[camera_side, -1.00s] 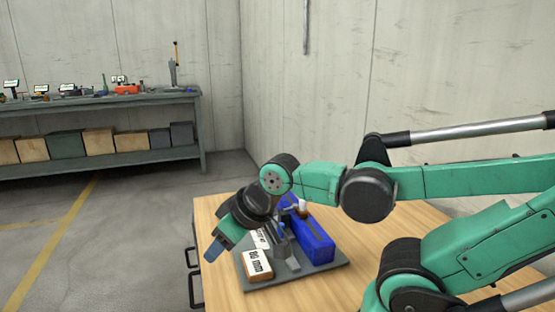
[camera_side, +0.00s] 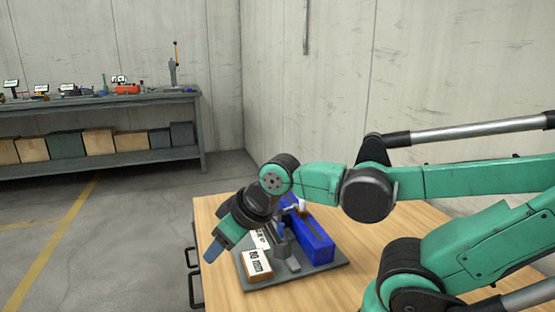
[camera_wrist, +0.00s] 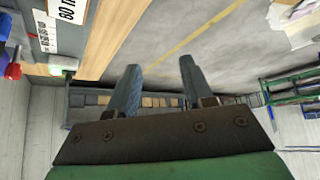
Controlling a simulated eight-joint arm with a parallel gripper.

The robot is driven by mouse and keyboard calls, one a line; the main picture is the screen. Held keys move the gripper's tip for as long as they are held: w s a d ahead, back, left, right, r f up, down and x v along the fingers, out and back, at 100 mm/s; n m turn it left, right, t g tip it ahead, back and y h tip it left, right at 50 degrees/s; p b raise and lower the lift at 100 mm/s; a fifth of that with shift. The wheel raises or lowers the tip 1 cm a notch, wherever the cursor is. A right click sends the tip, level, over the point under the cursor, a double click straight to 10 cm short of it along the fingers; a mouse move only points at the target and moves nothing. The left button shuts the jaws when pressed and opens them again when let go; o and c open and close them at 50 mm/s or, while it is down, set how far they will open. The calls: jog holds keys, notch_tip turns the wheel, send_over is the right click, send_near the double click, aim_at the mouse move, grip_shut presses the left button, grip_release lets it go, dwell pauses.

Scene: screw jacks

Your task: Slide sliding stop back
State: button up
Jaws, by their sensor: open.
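A fixture on a grey base plate (camera_side: 318,268) stands on the wooden table. It carries a long blue block (camera_side: 317,243), a small grey metal piece (camera_side: 293,264) and a wood-sided block with a white label (camera_side: 257,264). I cannot tell for sure which part is the sliding stop; my wrist hides some of the fixture. My gripper (camera_side: 214,248) hangs left of the plate, tilted down, apart from the parts. In the wrist view its two fingers (camera_wrist: 158,68) are spread with nothing between them. Part of the fixture shows at the upper left there, with an 80 label (camera_wrist: 70,10).
The wooden table (camera_side: 232,292) is bare in front of the plate. Its left edge lies under my gripper, with dark handles (camera_side: 194,290) on its side. A far workbench (camera_side: 100,100) holds tools, with several boxes below. Open floor lies to the left.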

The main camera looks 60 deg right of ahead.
jog(key=d+m+g, duration=0.1)
jog(key=d, duration=0.3)
jog(key=w+d+r+m+g+h, duration=0.1)
jog(key=d, duration=0.3)
jog(key=d+r+m+g, duration=0.1)
jog(key=d, duration=0.3)
jog(key=shift+w+d+g+h, duration=0.25)
jog(key=shift+w+g+h, duration=0.05)
jog(key=shift+w+g, duration=0.1)
jog(key=m+g+y, duration=0.1)
jog(key=m+g, duration=0.2)
send_over(304, 200)
jog(key=shift+w+a+f, duration=0.1)
jog(key=shift+w+f, duration=0.1)
jog(key=shift+f, duration=0.7)
jog(key=shift+s+d+f+y, duration=0.1)
jog(key=shift+d+f+y, duration=0.1)
jog(key=shift+y, duration=0.1)
jog(key=shift+f, duration=2.7)
grip_shut()
